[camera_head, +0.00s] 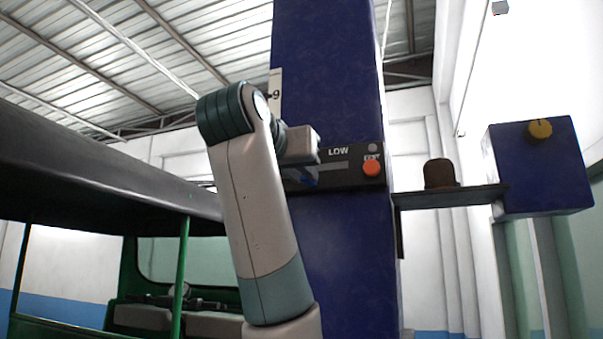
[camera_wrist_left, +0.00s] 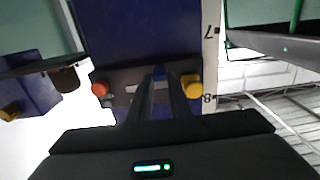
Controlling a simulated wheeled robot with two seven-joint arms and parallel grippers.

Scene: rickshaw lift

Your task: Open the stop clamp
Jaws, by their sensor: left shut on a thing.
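My left gripper (camera_head: 312,172) reaches the dark control panel (camera_head: 340,166) on the blue column (camera_head: 330,70). Its fingers also show in the left wrist view (camera_wrist_left: 160,82), shut on a small blue handle (camera_wrist_left: 159,72) at the panel. No part is labelled as the stop clamp. My right gripper is not in view.
A green rickshaw with a dark roof (camera_head: 90,165) stands at the left. A shelf (camera_head: 450,196) with a brown knob (camera_head: 440,173) sticks out of the column to a blue box (camera_head: 541,170) with a yellow knob (camera_head: 540,129). A numbered scale (camera_wrist_left: 209,55) runs along the column.

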